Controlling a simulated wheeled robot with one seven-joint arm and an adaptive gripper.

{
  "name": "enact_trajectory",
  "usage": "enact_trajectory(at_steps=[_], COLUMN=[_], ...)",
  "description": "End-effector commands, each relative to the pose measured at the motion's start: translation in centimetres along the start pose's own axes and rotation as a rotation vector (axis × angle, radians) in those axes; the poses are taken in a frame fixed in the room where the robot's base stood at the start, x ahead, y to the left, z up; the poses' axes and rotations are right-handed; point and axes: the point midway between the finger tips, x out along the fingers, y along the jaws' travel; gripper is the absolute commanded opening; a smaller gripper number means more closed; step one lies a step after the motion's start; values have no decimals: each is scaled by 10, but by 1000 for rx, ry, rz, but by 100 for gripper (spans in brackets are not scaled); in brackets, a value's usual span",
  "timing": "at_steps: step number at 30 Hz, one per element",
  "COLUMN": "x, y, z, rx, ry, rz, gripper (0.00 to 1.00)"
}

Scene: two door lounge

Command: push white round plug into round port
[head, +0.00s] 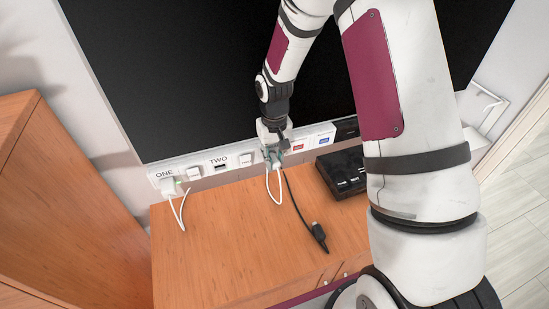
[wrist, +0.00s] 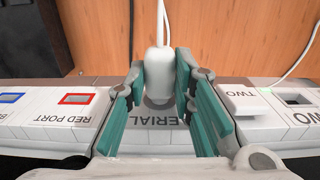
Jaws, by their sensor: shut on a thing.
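My gripper (wrist: 158,80) is shut on the white round plug (wrist: 158,62), whose cable runs up out of the wrist view. The plug is between the teal finger pads, over a panel section (wrist: 155,137) with a partly hidden label ending in "ERIAL". The round port is hidden behind the plug and fingers, so I cannot tell whether the plug is in it. In the head view my gripper (head: 273,152) is at the wall strip, and the white cable (head: 276,190) hangs below it in a loop.
The strip also has a red port (wrist: 76,99), a socket marked TWO (wrist: 296,99) and a switch (wrist: 243,101). Another white plug (head: 169,187) is at ONE. A black cable end (head: 319,234) lies on the wooden cabinet top (head: 215,250). A black box (head: 345,172) sits right.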

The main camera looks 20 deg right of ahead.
Motion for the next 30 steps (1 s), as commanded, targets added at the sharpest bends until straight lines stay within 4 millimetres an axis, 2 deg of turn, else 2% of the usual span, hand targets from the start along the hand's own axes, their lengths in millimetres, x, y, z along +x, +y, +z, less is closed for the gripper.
enact_trajectory(at_steps=[5,6,9,20,23,30], x=[0,0,0,-3,-13,-60], y=[0,0,0,0,0,0], z=[-4,-4,-3,-3,-4,-4], rx=[0,0,0,0,1,0], ry=[1,0,0,0,2,5], rz=[0,0,0,0,0,1], gripper=[0,27,46,46,46,46])
